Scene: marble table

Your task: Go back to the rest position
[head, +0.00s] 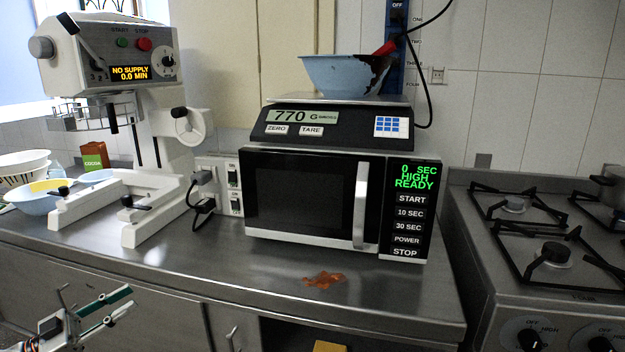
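My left gripper (130,300) is at the lower left of the head view, in front of the steel counter (210,272) and apart from it. Its two green-and-white fingers point right and up, with a gap between their tips. Nothing shows between them. My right gripper is not in view.
On the counter stand a white mixer (150,120), a closed microwave (300,200) with a scale (340,122) and blue bowl (335,75) on top, and bowls (40,198) at left. An orange-brown spill (324,279) lies in front. A gas stove (545,285) is at right.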

